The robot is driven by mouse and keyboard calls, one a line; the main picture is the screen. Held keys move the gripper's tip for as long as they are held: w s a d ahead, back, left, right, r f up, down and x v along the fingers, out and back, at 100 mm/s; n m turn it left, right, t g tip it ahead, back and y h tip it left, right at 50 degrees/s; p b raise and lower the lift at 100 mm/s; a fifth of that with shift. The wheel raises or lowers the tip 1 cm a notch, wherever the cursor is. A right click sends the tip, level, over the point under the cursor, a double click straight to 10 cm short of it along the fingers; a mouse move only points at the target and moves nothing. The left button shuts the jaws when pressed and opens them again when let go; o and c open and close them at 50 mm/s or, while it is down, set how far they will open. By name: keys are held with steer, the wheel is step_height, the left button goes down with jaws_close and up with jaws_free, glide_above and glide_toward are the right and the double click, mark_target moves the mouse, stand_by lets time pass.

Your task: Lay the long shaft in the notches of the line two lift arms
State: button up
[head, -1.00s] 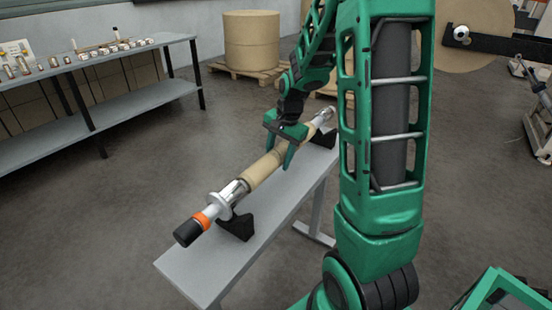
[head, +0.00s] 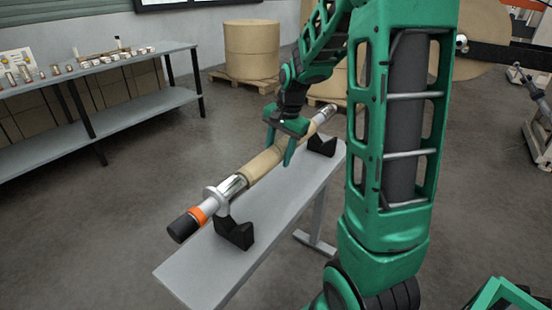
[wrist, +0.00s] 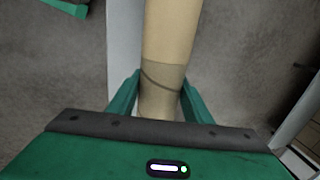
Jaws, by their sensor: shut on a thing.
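The long shaft (head: 262,166) has a tan sleeve, silver sections, an orange band and a black end. My gripper (head: 279,150) is shut on its tan middle, reaching down from above. The shaft is tilted in the picture, black end at lower left, and appears raised just above the two black cradles. In the wrist view the tan sleeve (wrist: 170,35) runs between the green fingers (wrist: 158,88). Grey metal arms (head: 530,88) show at the right edge; I cannot tell if they are the line two lift arms, and their notches are not clear.
The narrow grey bench (head: 200,272) carries the near black cradle (head: 236,234) and the far one (head: 322,147). A grey shelf table (head: 130,115) with small parts stands at left. A pallet with a brown roll (head: 252,50) is behind. Floor between them is clear.

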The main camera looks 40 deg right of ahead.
mark_target(278, 143)
steer(key=shift+w+r, duration=0.1)
steer(key=shift+r, duration=4.1)
